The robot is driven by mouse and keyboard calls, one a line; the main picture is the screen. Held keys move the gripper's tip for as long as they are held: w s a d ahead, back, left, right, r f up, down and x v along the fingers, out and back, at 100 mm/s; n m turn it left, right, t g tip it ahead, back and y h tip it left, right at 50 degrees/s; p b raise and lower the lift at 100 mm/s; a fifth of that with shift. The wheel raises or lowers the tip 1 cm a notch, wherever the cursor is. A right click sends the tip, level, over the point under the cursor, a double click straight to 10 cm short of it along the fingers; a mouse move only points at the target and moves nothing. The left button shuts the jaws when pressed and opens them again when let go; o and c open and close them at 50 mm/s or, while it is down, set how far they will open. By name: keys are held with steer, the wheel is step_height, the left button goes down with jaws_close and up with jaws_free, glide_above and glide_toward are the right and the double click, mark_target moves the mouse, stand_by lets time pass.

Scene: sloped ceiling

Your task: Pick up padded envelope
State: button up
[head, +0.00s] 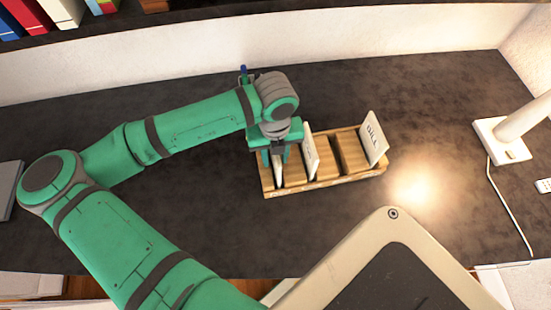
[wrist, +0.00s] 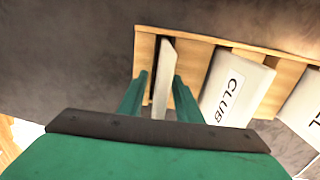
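A wooden divided organizer (head: 322,182) stands on the dark desk; its rim also shows in the wrist view (wrist: 202,38). A thin, pale, flat piece (wrist: 163,78) stands on edge in its leftmost compartment; it may be the padded envelope, but no label shows. It is partly visible in the head view (head: 277,168). My gripper (wrist: 158,92) is over that compartment, its green fingers open on either side of the piece. A gap shows on the left; contact on the right is unclear. In the head view my gripper (head: 276,155) points down, partly hiding the piece.
A white piece marked CLUB (wrist: 231,88) leans in the organizer, close right of my gripper. Another piece (head: 375,138), with lettering like BILL, stands at the right end. A white lamp (head: 502,138) with a cord is farther right. The desk behind the organizer is clear.

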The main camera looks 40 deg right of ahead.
steer(key=shift+c, duration=0.7)
jaws_close()
step_height(320, 180, up, 10)
steer(key=shift+r, duration=0.1)
